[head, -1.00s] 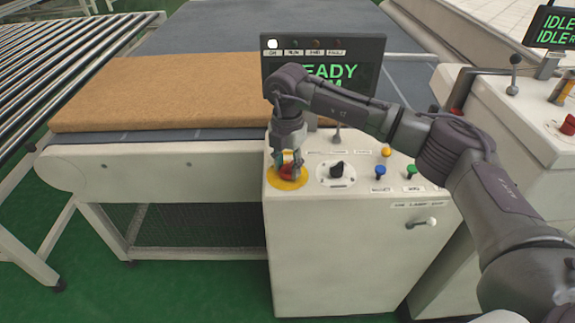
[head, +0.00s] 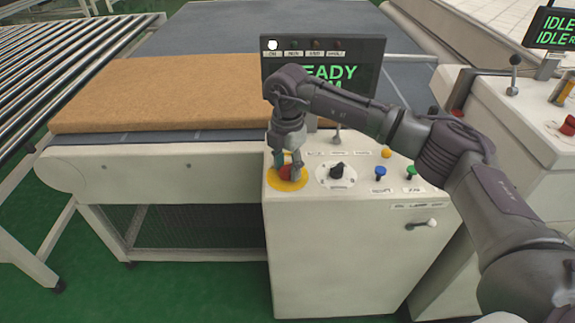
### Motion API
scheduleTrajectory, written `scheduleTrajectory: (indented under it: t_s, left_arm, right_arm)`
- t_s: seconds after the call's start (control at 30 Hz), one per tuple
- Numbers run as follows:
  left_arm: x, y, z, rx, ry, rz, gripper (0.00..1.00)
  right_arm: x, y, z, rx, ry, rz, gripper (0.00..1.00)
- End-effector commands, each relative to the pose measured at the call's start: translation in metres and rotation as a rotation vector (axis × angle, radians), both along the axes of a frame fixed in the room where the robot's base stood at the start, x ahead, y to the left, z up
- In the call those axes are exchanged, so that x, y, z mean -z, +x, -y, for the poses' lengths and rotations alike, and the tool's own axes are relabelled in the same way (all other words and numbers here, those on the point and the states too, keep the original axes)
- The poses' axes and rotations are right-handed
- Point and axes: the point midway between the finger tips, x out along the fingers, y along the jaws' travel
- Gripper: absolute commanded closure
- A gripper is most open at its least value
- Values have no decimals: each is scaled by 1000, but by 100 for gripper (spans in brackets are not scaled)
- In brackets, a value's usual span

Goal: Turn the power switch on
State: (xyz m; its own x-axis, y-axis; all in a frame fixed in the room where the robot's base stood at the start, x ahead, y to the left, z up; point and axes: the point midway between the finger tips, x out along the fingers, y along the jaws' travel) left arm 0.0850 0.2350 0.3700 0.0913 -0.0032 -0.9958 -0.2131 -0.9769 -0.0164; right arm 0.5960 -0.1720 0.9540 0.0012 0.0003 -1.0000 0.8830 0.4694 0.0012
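The white control box (head: 340,250) stands in front of the conveyor. Its sloped top holds a red mushroom button on a yellow disc (head: 301,183), and a black rotary switch (head: 337,171) on a round white plate to the right. The small labels are too blurred to read. My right gripper (head: 287,172) points down at the red button (head: 285,173), its fingertips around or just over it. The fingers cover part of the button, so I cannot tell whether they clamp it. The rotary switch is untouched. My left gripper is out of view.
A display (head: 365,50) behind the box reads READY in green, partly hidden by my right arm; a white lamp is lit at its top left. Blue (head: 380,171) and green (head: 411,171) buttons sit right of the switch. A brown mattress (head: 160,95) lies on the conveyor.

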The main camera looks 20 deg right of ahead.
Motion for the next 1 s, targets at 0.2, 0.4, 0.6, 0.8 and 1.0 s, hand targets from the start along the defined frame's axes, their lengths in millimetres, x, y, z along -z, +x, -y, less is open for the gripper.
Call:
scheduleTrajectory:
  t_s: [0.2, 0.4, 0.6, 0.8, 1.0]
  left_arm:
    - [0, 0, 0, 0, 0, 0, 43]
    - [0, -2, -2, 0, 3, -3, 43]
    - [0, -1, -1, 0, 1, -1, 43]
    - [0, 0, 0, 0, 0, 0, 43]
    - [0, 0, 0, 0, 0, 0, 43]
  right_arm:
    - [0, 0, 0, -1, 0, -1, 36]
    - [-2, 0, 0, -1, 0, 0, 36]
    - [-30, 1, 0, -2, 2, 4, 36]
    - [-74, 1, 0, -1, 1, 3, 36]
    - [-107, 1, 0, -1, 0, 2, 36]
